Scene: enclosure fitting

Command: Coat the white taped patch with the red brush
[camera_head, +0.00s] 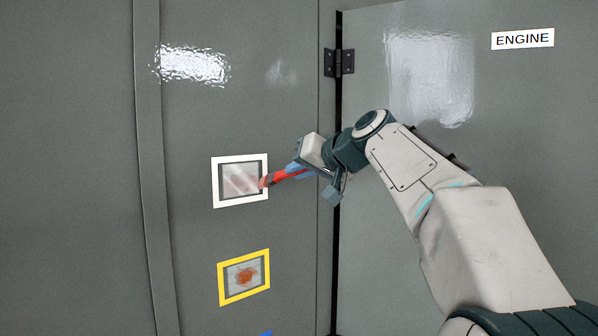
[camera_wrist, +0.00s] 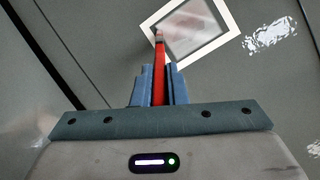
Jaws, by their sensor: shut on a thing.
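The white taped patch (camera_head: 213,184) is a white tape square on the grey panel, framing a greyish area with pinkish-red streaks. It also shows at the top of the wrist view (camera_wrist: 229,43). The red brush (camera_head: 285,175) is held in my gripper (camera_head: 300,169), with its tip at the right edge of the white square. In the wrist view the brush (camera_wrist: 159,78) runs up between the blue fingers (camera_wrist: 159,87), its tip over the square's lower-left edge. I cannot tell whether the tip touches the panel. My gripper is shut on the brush handle.
A yellow taped square (camera_head: 222,285) with an orange-brown spot sits below the white one. A bit of blue tape (camera_head: 266,333) shows at the bottom edge. The panel left of the patch is bare.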

